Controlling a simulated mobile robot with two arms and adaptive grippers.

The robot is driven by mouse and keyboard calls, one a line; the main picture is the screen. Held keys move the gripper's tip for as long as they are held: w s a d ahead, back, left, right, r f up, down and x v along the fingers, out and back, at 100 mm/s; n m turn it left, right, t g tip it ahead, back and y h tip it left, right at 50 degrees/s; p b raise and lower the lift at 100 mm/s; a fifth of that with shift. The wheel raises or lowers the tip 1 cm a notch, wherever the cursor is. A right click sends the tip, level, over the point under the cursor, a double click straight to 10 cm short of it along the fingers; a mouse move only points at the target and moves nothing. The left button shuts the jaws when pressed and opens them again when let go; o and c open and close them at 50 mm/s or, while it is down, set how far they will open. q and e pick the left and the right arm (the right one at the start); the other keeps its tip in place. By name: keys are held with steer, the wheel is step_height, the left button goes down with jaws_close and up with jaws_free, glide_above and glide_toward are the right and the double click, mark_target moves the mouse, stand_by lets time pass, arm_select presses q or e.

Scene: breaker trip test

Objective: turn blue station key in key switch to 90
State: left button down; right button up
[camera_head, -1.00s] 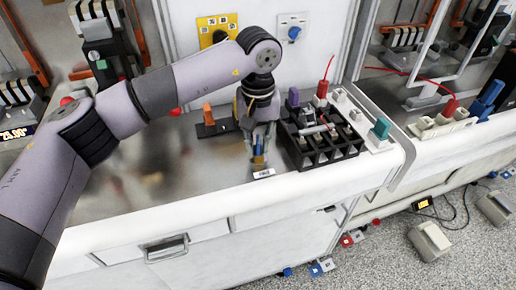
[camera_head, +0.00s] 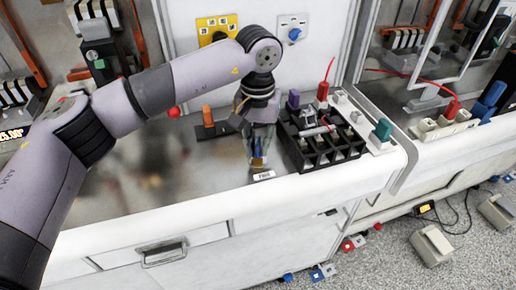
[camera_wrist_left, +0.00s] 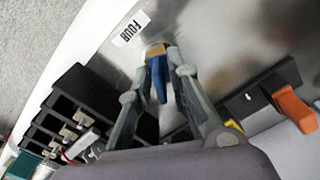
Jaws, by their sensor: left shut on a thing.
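My left gripper (camera_head: 258,150) points down at the metal bench top, just behind the white label "FOUR" (camera_head: 264,175). In the left wrist view its two grey fingers (camera_wrist_left: 159,85) are on either side of a blue key-like piece (camera_wrist_left: 158,75) with a tan end (camera_wrist_left: 155,50), and it is shut on this piece. Whether the piece sits in a socket cannot be told. On the back panel, a white plate with a blue knob (camera_head: 294,34) and a yellow plate with a black knob (camera_head: 218,36) show. My right gripper is not in view.
A black open-topped block (camera_head: 325,150) stands close to the right of my left gripper. An orange-handled switch (camera_head: 208,117) on a black base stands to its left. A purple piece (camera_head: 293,99) and a teal piece (camera_head: 383,130) stand near the block. The bench top on the left is clear.

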arm_select(q)
steer(key=shift+m+b, duration=0.35)
steer(key=shift+m, duration=0.55)
steer(key=shift+f, duration=0.1)
steer(key=shift+m, duration=1)
steer(key=shift+m+b, duration=0.45)
steer(key=shift+m, duration=0.55)
